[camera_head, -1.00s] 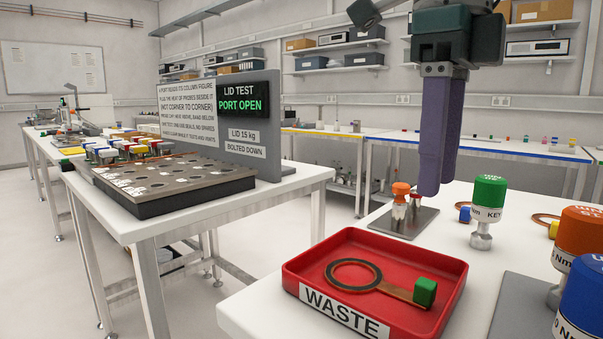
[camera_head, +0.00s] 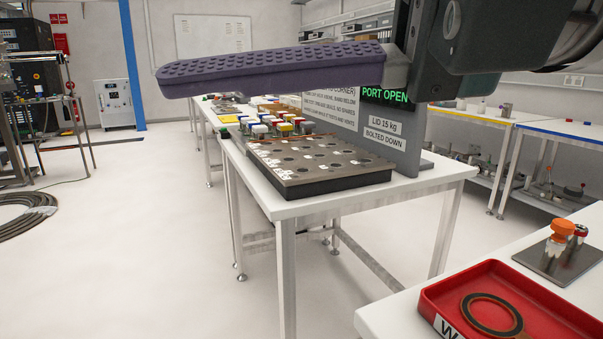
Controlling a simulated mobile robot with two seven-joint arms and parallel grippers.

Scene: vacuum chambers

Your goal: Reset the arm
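My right gripper (camera_head: 172,82) comes in from the upper right, high in the view. Its long purple finger, with a bumpy pad surface, points left above the middle table. Only one finger shows clearly, so I cannot tell how far the fingers are apart. No object shows at its tip. My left gripper is not in view.
A grey plate with holes (camera_head: 318,176) and several coloured-top pieces sits on the middle table. Behind it stands a grey panel (camera_head: 402,150) reading PORT OPEN. At lower right are a red waste tray (camera_head: 440,296) with a ring and an orange-topped piece (camera_head: 562,230).

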